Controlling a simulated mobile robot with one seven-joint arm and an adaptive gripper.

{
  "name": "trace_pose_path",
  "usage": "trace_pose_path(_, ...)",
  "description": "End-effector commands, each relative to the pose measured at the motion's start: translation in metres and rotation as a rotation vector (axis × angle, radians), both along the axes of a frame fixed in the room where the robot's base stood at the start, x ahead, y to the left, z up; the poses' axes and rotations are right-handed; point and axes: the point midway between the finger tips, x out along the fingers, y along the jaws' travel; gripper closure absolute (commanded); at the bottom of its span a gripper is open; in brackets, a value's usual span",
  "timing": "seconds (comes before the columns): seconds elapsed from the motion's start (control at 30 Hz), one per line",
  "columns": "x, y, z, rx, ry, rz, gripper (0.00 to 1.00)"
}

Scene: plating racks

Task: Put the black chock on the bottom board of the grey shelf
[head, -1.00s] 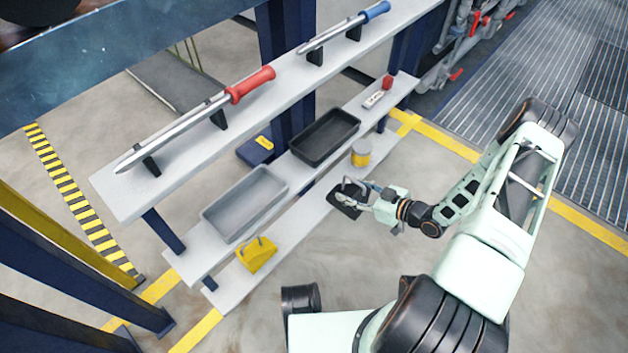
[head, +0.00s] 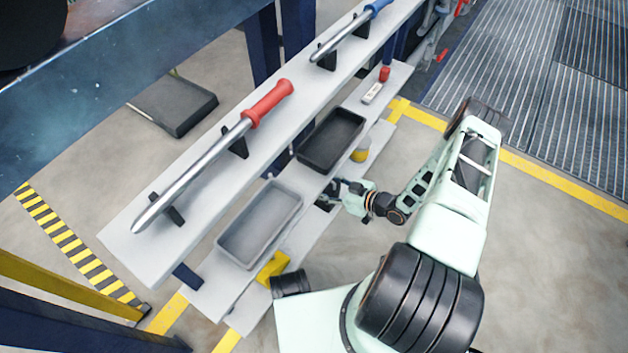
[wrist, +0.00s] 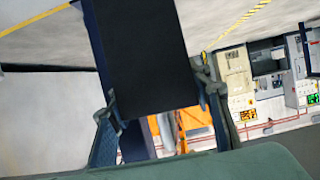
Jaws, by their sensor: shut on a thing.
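The black chock (wrist: 135,55) is between my gripper's two fingers (wrist: 157,100) in the wrist view and fills the upper middle there. In the head view my gripper (head: 334,192) is at the front edge of the grey shelf, shut on the chock. Only a small dark part of the chock (head: 325,206) shows there, near the bottom board (head: 310,234). I cannot tell whether it touches the board. The middle board hides the rear of the bottom board.
On the bottom board, a yellow chock (head: 272,268) sits left of my gripper and a yellow-grey can (head: 361,151) sits right. The middle board above bears a grey tray (head: 260,225) and a black tray (head: 331,140). Long red- and blue-handled tools lie on top.

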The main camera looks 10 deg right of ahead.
Motion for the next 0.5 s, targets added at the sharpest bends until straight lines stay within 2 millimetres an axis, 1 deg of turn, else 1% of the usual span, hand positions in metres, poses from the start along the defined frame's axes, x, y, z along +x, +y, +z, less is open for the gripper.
trace_pose_path(0.13, 0.001, 0.000, 0.000, 0.001, -0.003, -0.001, 1.00)
trace_pose_path(0.27, 0.001, 0.000, -0.004, 0.001, -0.003, -0.001, 1.00)
trace_pose_path(0.5, 0.001, 0.000, -0.024, 0.002, -0.004, -0.001, 1.00)
